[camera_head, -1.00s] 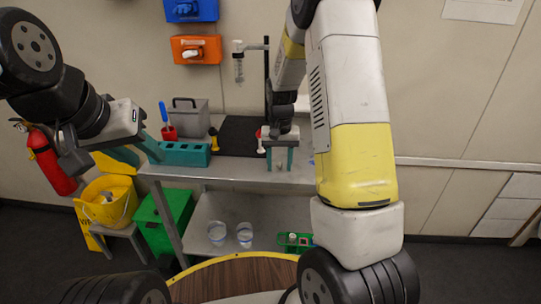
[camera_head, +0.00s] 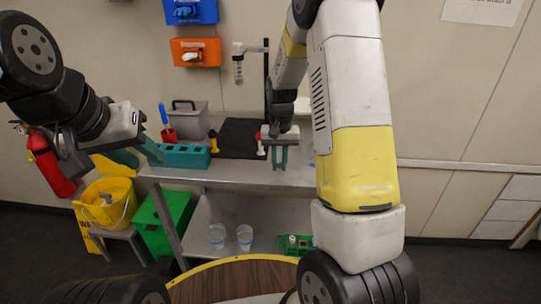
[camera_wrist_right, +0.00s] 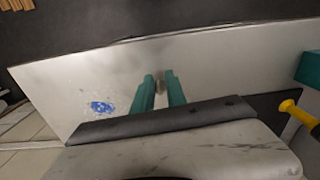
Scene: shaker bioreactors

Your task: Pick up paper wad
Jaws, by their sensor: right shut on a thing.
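A small pale grey-brown lump, which I take to be the paper wad (camera_wrist_right: 160,88), shows between the teal fingertips of my right gripper (camera_wrist_right: 161,84) in the right wrist view. The fingers are shut on it, and they hide most of it. In the head view the right gripper (camera_head: 279,158) points down at the front part of the grey metal table (camera_head: 235,175); the wad cannot be made out there. I cannot tell whether the wad still touches the tabletop. My left gripper (camera_head: 134,156) is at the table's left end, with its teal fingers apart and empty.
A teal block with holes (camera_head: 182,156), a black mat (camera_head: 238,138), a grey box (camera_head: 188,118) and a clamp stand (camera_head: 266,85) are on the table. A blue patch (camera_wrist_right: 101,108) marks the tabletop.

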